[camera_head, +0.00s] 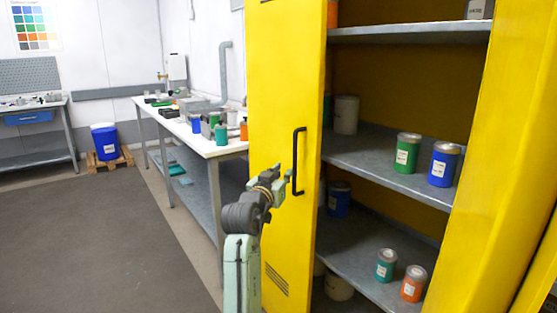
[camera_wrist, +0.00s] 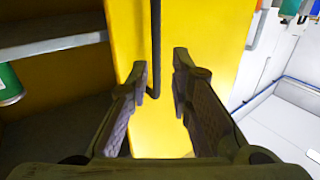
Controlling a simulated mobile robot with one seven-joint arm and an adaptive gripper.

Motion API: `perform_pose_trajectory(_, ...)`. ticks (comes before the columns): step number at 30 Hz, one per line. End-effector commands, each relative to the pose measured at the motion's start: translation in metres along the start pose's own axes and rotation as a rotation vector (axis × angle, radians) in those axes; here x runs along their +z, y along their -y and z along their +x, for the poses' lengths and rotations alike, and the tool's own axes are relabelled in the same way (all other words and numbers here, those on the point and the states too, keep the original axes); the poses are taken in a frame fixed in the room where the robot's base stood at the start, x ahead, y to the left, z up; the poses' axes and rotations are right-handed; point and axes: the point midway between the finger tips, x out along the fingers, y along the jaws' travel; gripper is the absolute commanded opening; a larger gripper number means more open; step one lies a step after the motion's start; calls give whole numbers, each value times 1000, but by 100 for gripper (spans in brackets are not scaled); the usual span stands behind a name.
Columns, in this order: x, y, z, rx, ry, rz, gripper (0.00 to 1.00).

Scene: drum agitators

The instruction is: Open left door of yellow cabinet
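The yellow cabinet's left door (camera_head: 283,90) stands partly open, with shelves showing to the right of its free edge. Its black bar handle (camera_head: 297,162) is upright near that edge. My gripper (camera_head: 282,185) is beside the lower part of the handle. In the wrist view, my gripper (camera_wrist: 160,65) has its two fingers spread apart. The handle (camera_wrist: 155,45) shows between the fingertips, closer to the left one, with the yellow door (camera_wrist: 160,135) behind it. Neither finger is visibly closed on the handle. I cannot tell whether one touches it.
Cabinet shelves (camera_head: 375,162) hold several cans, including a green can (camera_head: 407,153) and a blue can (camera_head: 444,164). A yellow panel (camera_head: 497,165) bounds the opening at right. A cluttered white workbench (camera_head: 195,137) stands left of the door. Open floor (camera_head: 90,245) lies at left.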

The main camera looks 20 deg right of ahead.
Motion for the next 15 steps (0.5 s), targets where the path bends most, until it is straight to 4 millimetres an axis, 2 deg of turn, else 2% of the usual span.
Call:
perform_pose_trajectory(5,1,-8,18,17,12,-2,20)
perform_pose_trajectory(15,0,-7,81,13,11,-2,20)
